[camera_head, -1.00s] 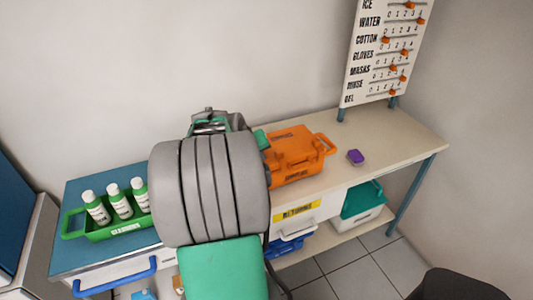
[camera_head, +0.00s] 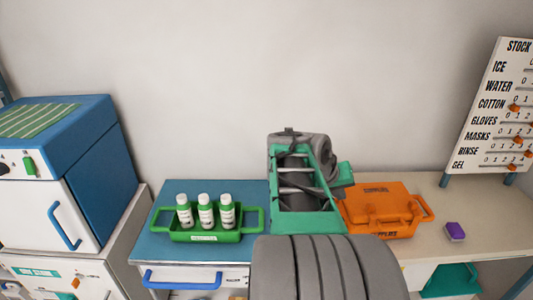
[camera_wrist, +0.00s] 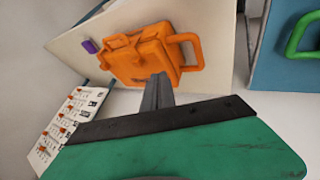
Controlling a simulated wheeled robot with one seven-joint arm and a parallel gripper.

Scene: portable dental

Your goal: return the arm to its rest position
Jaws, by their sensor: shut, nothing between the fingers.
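My arm (camera_head: 325,268) rises from the bottom of the head view, with its grey and green links in front of the bench. My gripper (camera_wrist: 157,90) shows in the wrist view with its two grey fingers together and nothing between them. In that view the fingers overlap the near edge of an orange case, with the gap in depth unclear. In the head view the fingertips are hidden or cannot be made out among the arm links.
The orange case (camera_head: 380,212) stands on the bench just right of my arm, with a purple block (camera_head: 455,231) further right. A green tray (camera_head: 208,236) of white bottles is left of it. A blue-topped cabinet (camera_head: 60,170) stands far left and a stock board (camera_head: 495,115) at right.

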